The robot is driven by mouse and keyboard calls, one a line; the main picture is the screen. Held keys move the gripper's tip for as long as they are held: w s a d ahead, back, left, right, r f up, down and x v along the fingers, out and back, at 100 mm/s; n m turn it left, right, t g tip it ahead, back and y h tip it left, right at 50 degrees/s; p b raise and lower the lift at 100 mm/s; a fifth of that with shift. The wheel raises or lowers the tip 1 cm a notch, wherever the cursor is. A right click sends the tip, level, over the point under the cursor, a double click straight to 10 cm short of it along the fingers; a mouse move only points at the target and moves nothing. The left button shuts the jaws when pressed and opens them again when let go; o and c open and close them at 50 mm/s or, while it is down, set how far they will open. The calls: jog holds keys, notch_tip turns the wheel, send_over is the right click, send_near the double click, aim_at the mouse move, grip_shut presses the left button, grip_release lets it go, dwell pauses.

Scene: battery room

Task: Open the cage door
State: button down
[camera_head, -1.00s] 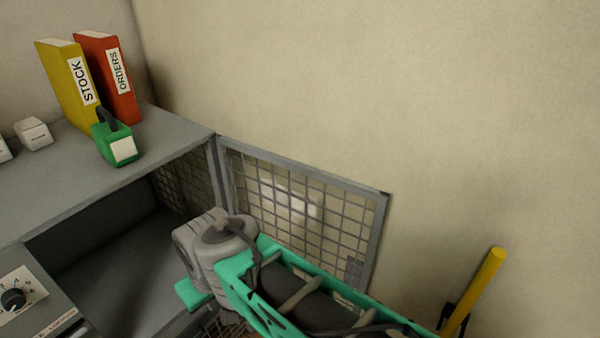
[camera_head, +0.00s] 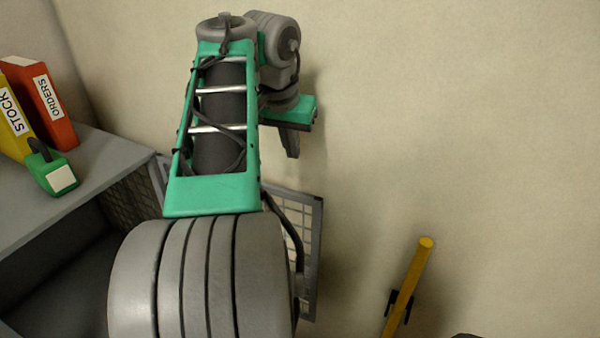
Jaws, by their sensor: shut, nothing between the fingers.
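The cage door (camera_head: 314,250), a grey frame with wire mesh, stands swung open beside the wall, to the right of the cage opening. My arm hides most of it; its right edge and a strip of mesh show. The cage (camera_head: 65,275) is open at the front and dark inside, with a mesh side wall. My gripper (camera_head: 292,153) is shut and empty, pointing down in front of the wall, above the door's top edge in the picture. It appears apart from the door.
On the cage's grey top (camera_head: 110,160) stand a yellow STOCK binder (camera_head: 14,118), a red ORDERS binder (camera_head: 45,100) and a green padlock-like object (camera_head: 52,172). A yellow post (camera_head: 408,285) stands at lower right. The wall on the right is bare.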

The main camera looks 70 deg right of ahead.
jog(key=shift+m, duration=0.3)
jog(key=b+x, duration=0.2)
jog(key=x, duration=0.1)
jog(key=s+b+x, duration=0.1)
jog(key=b+x, duration=0.1)
jog(key=x, duration=0.1)
jog(key=s+b+x, duration=0.1)
jog(key=b+x, duration=0.1)
jog(key=x, duration=0.1)
jog(key=shift+d, duration=0.45)
jog(key=shift+w+a, duration=0.15)
jog(key=shift+a, duration=0.05)
jog(key=shift+a+f+p, duration=0.1)
jog(key=shift+a+p, duration=0.25)
jog(key=shift+a, duration=1.3)
jog(key=shift+a, duration=0.1)
